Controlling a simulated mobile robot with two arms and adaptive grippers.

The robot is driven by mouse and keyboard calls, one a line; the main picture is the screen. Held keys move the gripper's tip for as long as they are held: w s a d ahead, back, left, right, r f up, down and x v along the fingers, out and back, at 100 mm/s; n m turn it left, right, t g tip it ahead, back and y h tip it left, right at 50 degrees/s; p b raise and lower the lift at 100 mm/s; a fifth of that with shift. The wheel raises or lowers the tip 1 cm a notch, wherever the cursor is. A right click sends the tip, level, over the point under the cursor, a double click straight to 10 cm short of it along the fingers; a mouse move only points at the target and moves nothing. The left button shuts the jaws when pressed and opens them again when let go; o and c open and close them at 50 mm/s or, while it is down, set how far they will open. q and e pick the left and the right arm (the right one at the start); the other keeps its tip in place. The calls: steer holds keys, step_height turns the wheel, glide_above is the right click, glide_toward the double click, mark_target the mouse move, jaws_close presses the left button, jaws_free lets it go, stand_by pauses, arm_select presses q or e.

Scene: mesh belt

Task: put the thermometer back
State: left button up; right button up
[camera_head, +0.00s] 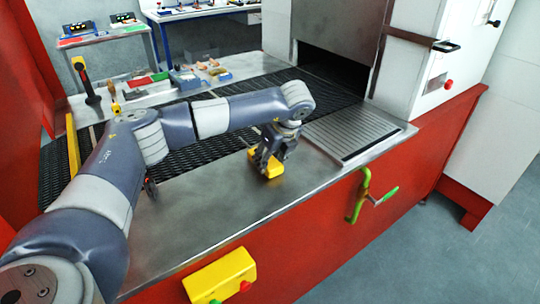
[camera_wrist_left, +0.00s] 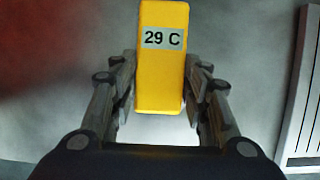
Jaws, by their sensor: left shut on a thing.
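The thermometer (camera_head: 268,165) is a yellow block with a grey display. In the left wrist view the thermometer (camera_wrist_left: 162,75) reads "29 C" and sits between the fingers. My left gripper (camera_head: 268,160) is shut on it, with a finger on each side. In the head view it is low over the steel ledge in front of the dark mesh belt; I cannot tell whether the thermometer touches the ledge. My right gripper is not in view.
A ribbed metal plate (camera_head: 352,130) lies right of the gripper, before the oven opening (camera_head: 338,66). A green-handled valve (camera_head: 367,195) and a yellow button box (camera_head: 220,278) are on the red front. The steel ledge (camera_head: 215,210) is clear nearer me.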

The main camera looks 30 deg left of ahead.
arm_select(q)
steer(key=shift+f, duration=0.15)
steer(key=o, duration=1.2)
steer(key=shift+c, duration=0.2)
steer(key=shift+r, duration=0.2)
steer(key=b+v, duration=0.2)
steer(key=v, duration=1)
steer(key=shift+b, duration=0.3)
steer(key=shift+d+f, duration=0.1)
